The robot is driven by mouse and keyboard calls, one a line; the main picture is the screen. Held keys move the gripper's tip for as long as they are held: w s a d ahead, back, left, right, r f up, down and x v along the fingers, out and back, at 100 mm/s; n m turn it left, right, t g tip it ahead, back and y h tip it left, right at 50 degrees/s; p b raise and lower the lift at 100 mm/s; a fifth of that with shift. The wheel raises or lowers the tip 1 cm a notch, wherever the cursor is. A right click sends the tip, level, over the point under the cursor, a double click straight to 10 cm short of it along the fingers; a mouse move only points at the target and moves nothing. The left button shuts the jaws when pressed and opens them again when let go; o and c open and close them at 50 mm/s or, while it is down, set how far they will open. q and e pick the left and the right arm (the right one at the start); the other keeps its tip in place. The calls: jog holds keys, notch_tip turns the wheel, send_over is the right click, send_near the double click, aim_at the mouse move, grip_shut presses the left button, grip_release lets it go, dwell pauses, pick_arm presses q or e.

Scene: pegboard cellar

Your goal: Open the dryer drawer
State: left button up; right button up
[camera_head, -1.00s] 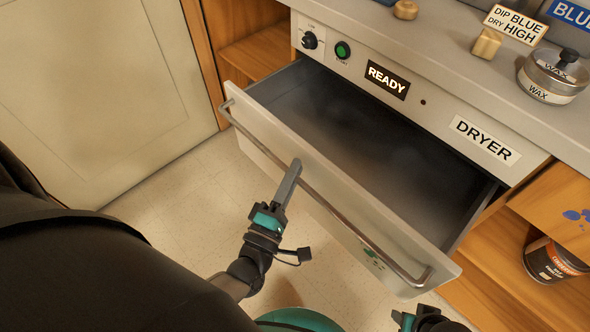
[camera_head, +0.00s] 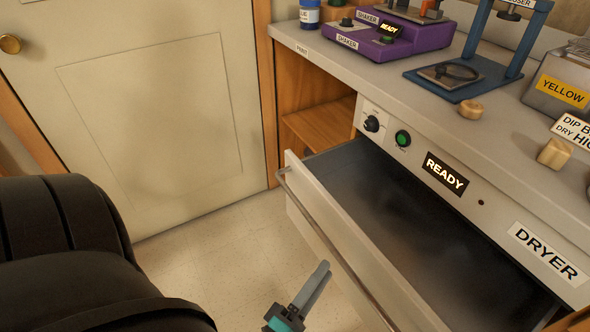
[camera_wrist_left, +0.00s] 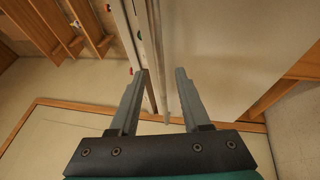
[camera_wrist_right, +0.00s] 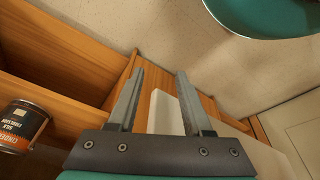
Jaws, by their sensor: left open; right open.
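The dryer drawer (camera_head: 390,215) is pulled well out of the counter front, and its dark interior shows. Its pale front carries a long metal handle bar (camera_head: 328,242). My left gripper (camera_head: 321,272) is open, just in front of the bar, with a small gap in the head view. In the left wrist view the bar (camera_wrist_left: 158,60) runs between the spread fingers (camera_wrist_left: 160,85), not clamped. My right gripper (camera_wrist_right: 160,85) is open and shows only in its wrist view, with a pale panel edge (camera_wrist_right: 164,112) beyond its fingers; I cannot tell if they touch.
The dryer panel has a lit READY display (camera_head: 445,174), a green button (camera_head: 403,138) and a black knob (camera_head: 372,124). A purple shaker (camera_head: 400,35) stands on the counter. A pale door (camera_head: 150,110) is at left. Floor (camera_head: 225,250) before the drawer is clear.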

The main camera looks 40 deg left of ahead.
pick_arm(q)
jog(key=s+f, duration=0.1)
jog(key=s, duration=0.8)
jog(key=shift+d+f, duration=0.25)
jog(key=shift+f, duration=0.05)
pick_arm(e)
jog(key=shift+s+f, duration=0.3)
jog(key=shift+f, duration=0.25)
pick_arm(q)
notch_tip(320, 180, down, 15)
jog(key=w+m+g+h+p, duration=0.1)
jog(key=m+g+h+p, duration=0.2)
jog(key=m+g+p, duration=0.7)
jog(key=s+a+f+m+g+y+b, duration=0.1)
jog(key=s+a+f+m+g+y, duration=0.1)
jog(key=s+a+f+m+g, duration=0.5)
jog(key=s+f+m, duration=0.3)
jog(key=m, duration=0.1)
jog(key=shift+s+f+m+g+y, duration=0.15)
jog(key=shift+s+m+g+y, duration=0.15)
jog(key=shift+s+m+g, duration=0.1)
pick_arm(e)
jog(key=s+d+f, duration=0.7)
jog(key=s+f, duration=0.2)
jog(key=s, duration=0.2)
jog(key=shift+s+d+g+h, duration=0.25)
jog(key=shift+d+g+h, duration=0.05)
jog(key=shift+h, duration=0.1)
